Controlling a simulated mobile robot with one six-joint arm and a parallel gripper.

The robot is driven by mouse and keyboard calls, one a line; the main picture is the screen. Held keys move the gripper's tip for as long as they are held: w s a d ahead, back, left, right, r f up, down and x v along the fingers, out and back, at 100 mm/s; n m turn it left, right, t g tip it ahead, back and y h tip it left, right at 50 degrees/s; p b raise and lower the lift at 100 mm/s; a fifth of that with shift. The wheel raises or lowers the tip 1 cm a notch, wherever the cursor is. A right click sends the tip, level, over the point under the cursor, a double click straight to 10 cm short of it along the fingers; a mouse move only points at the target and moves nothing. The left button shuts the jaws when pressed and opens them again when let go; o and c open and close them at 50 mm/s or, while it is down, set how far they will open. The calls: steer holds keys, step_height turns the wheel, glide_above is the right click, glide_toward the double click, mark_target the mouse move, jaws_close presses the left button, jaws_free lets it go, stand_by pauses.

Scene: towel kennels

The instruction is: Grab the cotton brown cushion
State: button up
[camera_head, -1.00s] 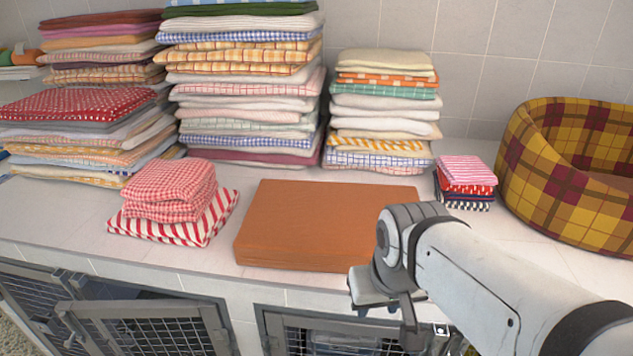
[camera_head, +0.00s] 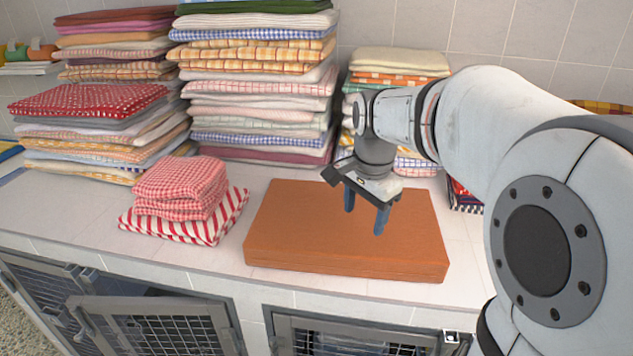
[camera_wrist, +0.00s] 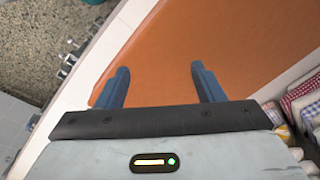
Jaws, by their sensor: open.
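The brown cushion (camera_head: 300,228) is a flat, orange-brown rectangular block lying on the white tiled counter. It also fills much of the wrist view (camera_wrist: 215,45). My gripper (camera_head: 364,222) hangs above the right half of the cushion with its two blue fingers pointing down. In the wrist view my gripper (camera_wrist: 160,78) is open, with nothing between its fingers. The fingers look apart from the cushion, though the exact gap is hard to tell. My arm hides part of what lies behind and to the right.
Red-checked cloths (camera_head: 180,190) on a red-striped one lie just left of the cushion. Tall stacks of folded towels (camera_head: 255,90) stand along the tiled wall. Wire kennel doors (camera_head: 155,325) are below the counter's front edge. A strip of counter (camera_head: 255,180) behind the cushion is clear.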

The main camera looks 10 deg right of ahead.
mark_target(346, 225)
steer(key=w+m, duration=0.3)
steer(key=w, duration=0.1)
steer(key=w+f+m+g, duration=0.1)
steer(key=w+m, duration=0.2)
steer(key=w, duration=0.1)
steer(key=w+m, duration=0.3)
steer(key=w, duration=0.1)
steer(key=shift+w+f, duration=0.15)
steer(key=shift+f, duration=0.1)
steer(key=shift+w+f, duration=0.2)
steer(key=shift+m, duration=0.3)
steer(key=f+p, duration=0.1)
steer(key=f, duration=0.6)
steer(key=shift+s+a+f+p, duration=0.15)
steer(key=shift+s+f+p, duration=0.1)
steer(key=shift+p, duration=0.1)
steer(key=shift+c, duration=0.3)
jaws_close()
